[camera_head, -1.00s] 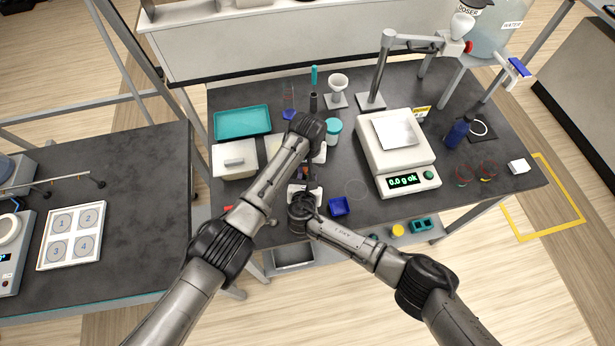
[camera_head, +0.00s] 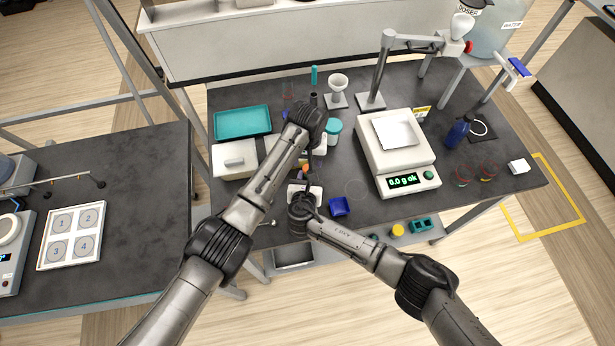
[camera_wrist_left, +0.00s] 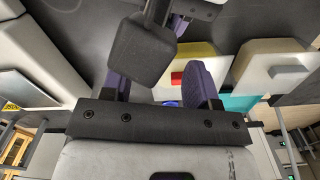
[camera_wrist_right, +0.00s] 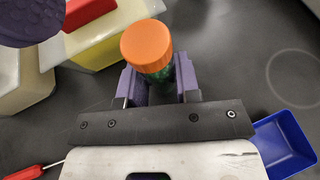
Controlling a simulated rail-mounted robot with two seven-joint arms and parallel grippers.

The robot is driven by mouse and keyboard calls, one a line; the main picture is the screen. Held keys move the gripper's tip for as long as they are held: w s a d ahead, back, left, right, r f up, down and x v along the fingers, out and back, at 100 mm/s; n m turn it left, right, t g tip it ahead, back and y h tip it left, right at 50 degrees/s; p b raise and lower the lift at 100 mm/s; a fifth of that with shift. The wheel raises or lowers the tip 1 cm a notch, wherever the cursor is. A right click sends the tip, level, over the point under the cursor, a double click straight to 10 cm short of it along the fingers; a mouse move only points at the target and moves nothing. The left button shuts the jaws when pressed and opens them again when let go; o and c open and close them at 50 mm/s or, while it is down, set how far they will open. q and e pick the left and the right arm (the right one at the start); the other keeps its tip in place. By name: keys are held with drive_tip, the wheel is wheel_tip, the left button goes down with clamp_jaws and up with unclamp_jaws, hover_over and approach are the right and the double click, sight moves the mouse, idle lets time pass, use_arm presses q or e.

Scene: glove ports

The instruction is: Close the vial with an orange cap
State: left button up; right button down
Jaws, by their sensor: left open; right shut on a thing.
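The vial (camera_wrist_right: 186,68) is a dark green body, mostly hidden between the fingers of my right gripper (camera_wrist_right: 152,88), which is shut on it. The orange cap (camera_wrist_right: 147,45) sits at the top of the vial in the right wrist view; I cannot tell how tightly it is seated. The cap also shows as a small orange spot in the head view (camera_head: 305,169).
White blocks with yellow and red parts (camera_wrist_right: 100,48) stand close to the grippers. A blue tray (camera_head: 339,206) lies just right of my right gripper. The balance (camera_head: 398,155) stands farther right, and a teal tray (camera_head: 242,122) lies at the back left.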

use_arm(q)
drive_tip(key=shift+r, duration=0.3)
drive_tip(key=shift+o, duration=0.4)
drive_tip(key=o, duration=0.5)
wheel_tip(320, 180, up, 12)
idle(0.4)
use_arm(e)
drive_tip(key=c, duration=0.8)
unclamp_jaws()
drive_tip(key=shift+o, duration=0.2)
